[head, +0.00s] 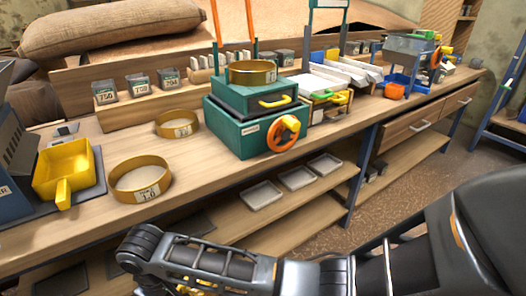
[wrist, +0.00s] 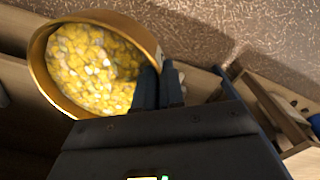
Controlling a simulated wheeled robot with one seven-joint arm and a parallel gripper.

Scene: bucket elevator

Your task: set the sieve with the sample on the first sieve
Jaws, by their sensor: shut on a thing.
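In the wrist view my gripper (wrist: 158,85) is shut on the rim of a brass sieve (wrist: 42,72). Yellow and whitish grains, the sample (wrist: 92,68), fill its bottom. The sieve looks tilted in this view, and its far surroundings are floor and wood. In the head view the gripper is mostly hidden below the arm at the bottom edge. Another brass sieve (head: 252,79) sits on top of the green machine (head: 240,140). Two more sieves lie on the bench: a large labelled one (head: 125,189) at front left and a smaller one (head: 177,133) behind it.
The green machine has an orange handwheel (head: 285,133) and orange uprights at its back. A yellow scoop pan (head: 64,172) stands at the left. Weight blocks (head: 138,84) line the back step. Trays (head: 262,195) lie on the lower shelf. Bench top between the large sieve and the machine is clear.

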